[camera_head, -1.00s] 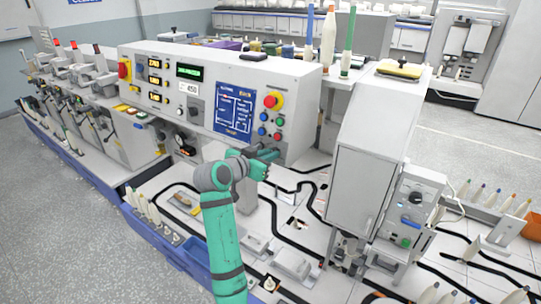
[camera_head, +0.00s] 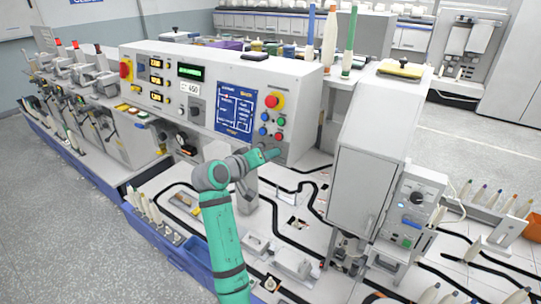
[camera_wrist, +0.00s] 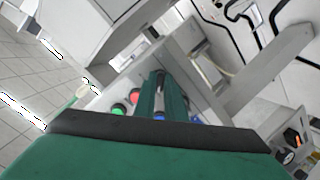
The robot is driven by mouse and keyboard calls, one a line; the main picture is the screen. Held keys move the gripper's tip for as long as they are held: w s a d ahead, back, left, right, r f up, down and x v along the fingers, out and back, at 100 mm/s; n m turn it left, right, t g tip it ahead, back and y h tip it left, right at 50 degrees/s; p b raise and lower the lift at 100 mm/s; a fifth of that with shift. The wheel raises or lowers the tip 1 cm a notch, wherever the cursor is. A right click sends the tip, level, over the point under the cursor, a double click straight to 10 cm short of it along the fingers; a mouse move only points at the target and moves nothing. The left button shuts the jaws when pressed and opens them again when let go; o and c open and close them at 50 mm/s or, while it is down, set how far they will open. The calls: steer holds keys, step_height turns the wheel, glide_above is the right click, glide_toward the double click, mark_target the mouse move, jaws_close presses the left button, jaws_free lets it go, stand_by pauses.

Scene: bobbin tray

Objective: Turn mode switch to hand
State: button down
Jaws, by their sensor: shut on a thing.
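My gripper (camera_head: 273,153) is at the lower right corner of the front panel on the white console (camera_head: 300,90), just below the coloured buttons. In the wrist view my gripper's two green fingers (camera_wrist: 163,84) reach to the panel face beside the red button (camera_wrist: 135,97) and the green button (camera_wrist: 118,110). The fingers are close together, shut on the mode switch. The switch itself is hidden behind the fingers, so its pointer and setting cannot be read.
The red emergency stop (camera_head: 273,101) is above the buttons. The blue display (camera_head: 235,108) is left of them. A tall white cabinet (camera_head: 365,155) stands to the right. Below my arm the white deck (camera_head: 290,215) carries black tracks and small fixtures.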

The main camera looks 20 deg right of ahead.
steer(key=shift+n, duration=0.4)
steer(key=shift+r, duration=0.1)
steer(key=c, duration=1.8)
jaws_free()
steer(key=v, duration=1)
steer(key=shift+s+a, duration=0.2)
steer(key=shift+a, duration=0.15)
